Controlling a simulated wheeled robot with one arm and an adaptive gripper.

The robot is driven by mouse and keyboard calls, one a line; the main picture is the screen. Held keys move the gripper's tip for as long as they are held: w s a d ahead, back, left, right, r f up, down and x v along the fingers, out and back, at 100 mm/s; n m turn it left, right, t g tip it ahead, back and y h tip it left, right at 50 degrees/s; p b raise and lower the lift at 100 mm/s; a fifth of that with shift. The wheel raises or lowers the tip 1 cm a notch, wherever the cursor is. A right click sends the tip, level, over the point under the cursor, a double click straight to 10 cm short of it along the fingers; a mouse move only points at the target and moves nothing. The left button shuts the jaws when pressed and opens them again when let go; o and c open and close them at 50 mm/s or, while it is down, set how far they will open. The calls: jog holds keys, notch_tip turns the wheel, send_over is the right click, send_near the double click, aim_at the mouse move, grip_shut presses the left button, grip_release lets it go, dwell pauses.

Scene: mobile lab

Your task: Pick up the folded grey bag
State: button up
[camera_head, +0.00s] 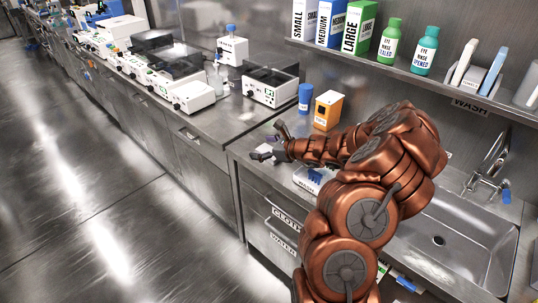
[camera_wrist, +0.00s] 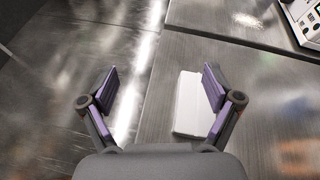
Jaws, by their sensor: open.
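The folded grey bag (camera_wrist: 188,104) appears as a pale, flat, rectangular bundle on the steel counter in the wrist view. It lies right of the middle, close to the inner side of the right finger, near the counter edge. My gripper (camera_wrist: 160,82) is open, with purple pads wide apart and nothing held between them. The right finger overlaps the bag's right edge in the picture; I cannot tell whether they touch. In the head view my gripper (camera_head: 273,143) is over the counter's front edge, and a small pale part of the bag (camera_head: 265,148) shows by the fingers.
A blue-capped container (camera_head: 305,97) and an orange box (camera_head: 328,110) stand behind my gripper. A white instrument (camera_head: 270,86) is on the neighbouring counter. A sink (camera_head: 450,238) is at right, below a shelf (camera_head: 420,75) of boxes and bottles. Open floor (camera_head: 90,190) lies left.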

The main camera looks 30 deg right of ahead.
aim_at(265, 149)
jog(key=d+f+m, duration=0.1)
jog(key=d, duration=0.1)
jog(key=d+f+m+h, duration=0.1)
jog(key=s+d+f, duration=0.1)
jog(key=d+f, duration=0.1)
jog(key=shift+s+d+m+h, duration=0.1)
jog(key=shift+d+m+h, duration=0.2)
jog(key=shift+m+h, duration=0.1)
jog(key=shift+f, duration=0.15)
jog(key=shift+d+r+p+x, duration=0.1)
jog(key=shift+p+x, duration=0.5)
jog(key=shift+x, duration=1.2)
jog(key=shift+d+r+p+x, duration=0.15)
jog(key=shift+p+x, duration=0.45)
jog(key=shift+x, duration=1.2)
jog(key=c, duration=1.1)
jog(key=shift+c, duration=0.2)
